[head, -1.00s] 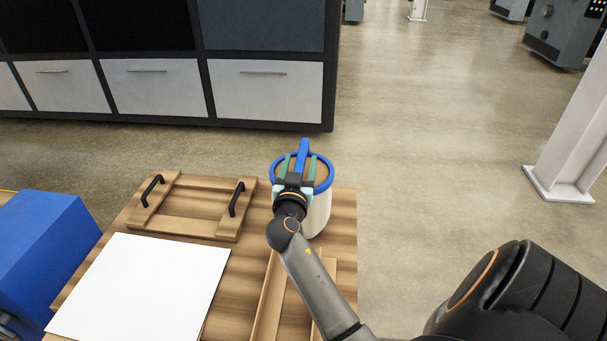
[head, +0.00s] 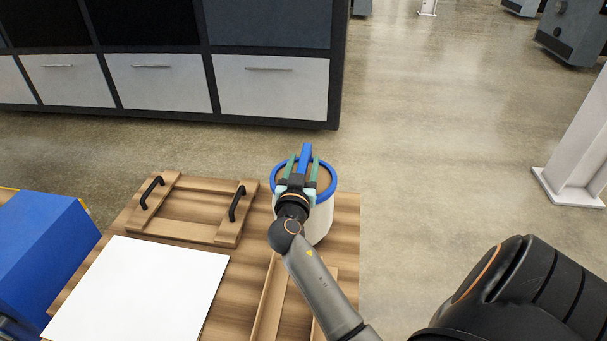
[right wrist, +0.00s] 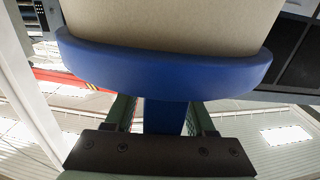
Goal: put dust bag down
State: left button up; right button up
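The dust bag (head: 318,222) is a pale cylinder with a blue rim and a blue tab. It is upright at the far right corner of the wooden table (head: 346,262); whether its base touches the wood cannot be told. My right gripper (head: 304,168) has its green fingers on both sides of the blue tab and appears shut on it. In the right wrist view the tab (right wrist: 166,116) lies between the fingers, below the blue rim and the pale body of the dust bag (right wrist: 170,25). My left gripper is not in view.
A wooden frame with black handles (head: 186,232) lies left of the bag. A white sheet (head: 140,290) covers the table's near left. A blue box (head: 40,250) stands at the left. A cabinet with white drawers (head: 270,88) stands behind.

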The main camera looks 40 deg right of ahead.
grip_shut()
dwell(1.1)
jog(key=shift+r, duration=0.2)
